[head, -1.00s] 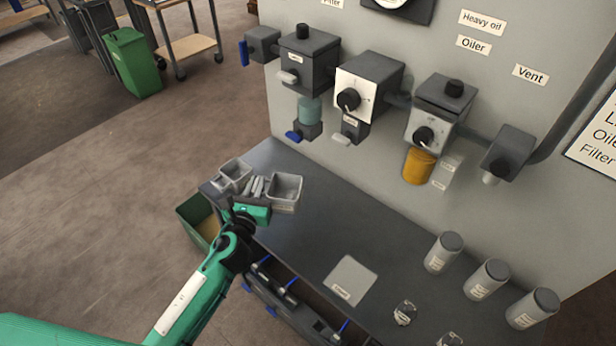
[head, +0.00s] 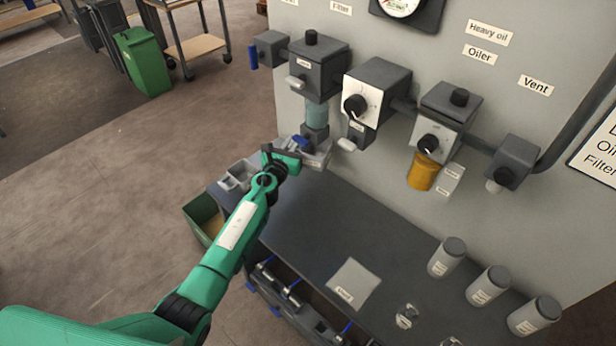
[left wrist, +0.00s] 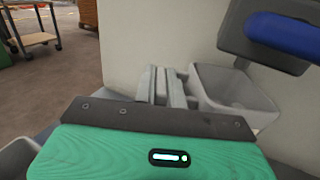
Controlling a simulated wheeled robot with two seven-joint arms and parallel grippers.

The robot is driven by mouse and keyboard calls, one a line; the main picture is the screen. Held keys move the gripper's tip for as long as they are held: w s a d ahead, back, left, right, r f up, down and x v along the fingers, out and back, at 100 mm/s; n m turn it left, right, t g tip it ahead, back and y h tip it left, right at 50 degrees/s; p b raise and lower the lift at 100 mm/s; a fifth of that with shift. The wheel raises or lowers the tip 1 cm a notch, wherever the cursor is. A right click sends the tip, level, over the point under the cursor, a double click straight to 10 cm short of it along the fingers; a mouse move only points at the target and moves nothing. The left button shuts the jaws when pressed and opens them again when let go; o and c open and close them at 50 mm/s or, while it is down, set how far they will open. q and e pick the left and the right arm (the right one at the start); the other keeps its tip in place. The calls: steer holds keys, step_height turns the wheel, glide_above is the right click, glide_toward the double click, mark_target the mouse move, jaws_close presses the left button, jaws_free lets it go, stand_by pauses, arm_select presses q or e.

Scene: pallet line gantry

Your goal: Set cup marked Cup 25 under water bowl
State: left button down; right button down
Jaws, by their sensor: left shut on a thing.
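My left gripper (head: 298,152) is shut on a light grey open-topped cup (head: 322,158), above the far left end of the bench. The cup is right beneath the drain block (head: 314,134) of the teal water bowl (head: 316,115); whether it touches anything is hidden. In the left wrist view, the grey fingers (left wrist: 168,86) are at the cup's left side, and the cup (left wrist: 240,92) is below the dark block with the blue handle (left wrist: 280,32). No marking is readable on the cup. My right gripper is out of view.
Another grey container (head: 234,178) stands at the bench's left end. An orange bowl (head: 422,172) hangs at the right. Grey-lidded jars (head: 447,257) and a pale card (head: 353,282) are on the dark bench (head: 310,215), whose middle is clear.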

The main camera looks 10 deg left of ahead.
arm_select(q)
step_height(320, 180, down, 5)
steer(key=b, duration=0.3)
steer(key=shift+r+b, duration=0.2)
steer(key=shift+b, duration=0.1)
steer(key=shift+f+b, duration=0.65)
steer(key=shift+f, duration=0.05)
step_height(320, 180, down, 4)
steer(key=b, duration=0.3)
steer(key=shift+r, duration=0.25)
steer(key=shift+f+b, duration=0.25)
steer(key=shift+b, duration=0.1)
steer(key=c, duration=1.5)
jaws_free()
steer(key=shift+r, duration=0.1)
